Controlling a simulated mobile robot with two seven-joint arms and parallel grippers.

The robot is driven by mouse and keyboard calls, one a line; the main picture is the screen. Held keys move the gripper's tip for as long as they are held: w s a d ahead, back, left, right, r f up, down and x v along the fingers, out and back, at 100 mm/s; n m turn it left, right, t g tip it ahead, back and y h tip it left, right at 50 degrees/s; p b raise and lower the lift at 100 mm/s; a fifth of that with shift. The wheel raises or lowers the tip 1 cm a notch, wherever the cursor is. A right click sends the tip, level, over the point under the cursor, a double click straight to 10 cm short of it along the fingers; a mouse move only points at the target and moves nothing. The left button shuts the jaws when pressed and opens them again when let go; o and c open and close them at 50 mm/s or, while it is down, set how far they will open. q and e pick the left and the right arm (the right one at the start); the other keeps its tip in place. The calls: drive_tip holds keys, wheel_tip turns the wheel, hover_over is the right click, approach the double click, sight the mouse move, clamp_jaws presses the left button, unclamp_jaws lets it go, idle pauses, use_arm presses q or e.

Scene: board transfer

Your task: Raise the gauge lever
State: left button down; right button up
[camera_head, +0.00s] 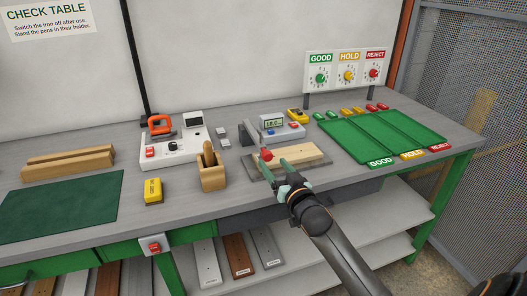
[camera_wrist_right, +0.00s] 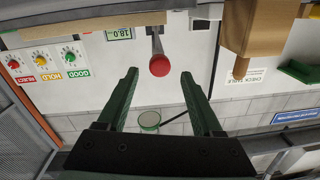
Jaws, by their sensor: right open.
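The gauge (camera_head: 283,133) is a light grey box with a small display, at the back middle of the bench in the head view. Its lever ends in a red knob (camera_head: 267,154), also seen in the right wrist view (camera_wrist_right: 160,65) on a grey rod. A light wooden board (camera_head: 305,157) lies in front of the gauge. My right gripper (camera_head: 282,167) is open at the knob. In the wrist view the knob appears between its green fingertips (camera_wrist_right: 159,77); I cannot tell whether they touch it. My left gripper is out of view.
A wooden pen holder (camera_head: 213,177) stands left of the gripper, with a yellow box (camera_head: 153,190) beyond it. Green sorting trays (camera_head: 375,138) lie to the right, below a dial panel (camera_head: 346,70). The green mat (camera_head: 60,207) is clear.

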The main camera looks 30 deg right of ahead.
sight(263, 150)
drive_tip(key=w, duration=0.2)
drive_tip(key=w+d, duration=0.1)
drive_tip(key=w, duration=0.5)
drive_tip(key=shift+d, duration=0.2)
drive_tip(key=shift+s, duration=0.1)
clamp_jaws()
idle(1.1)
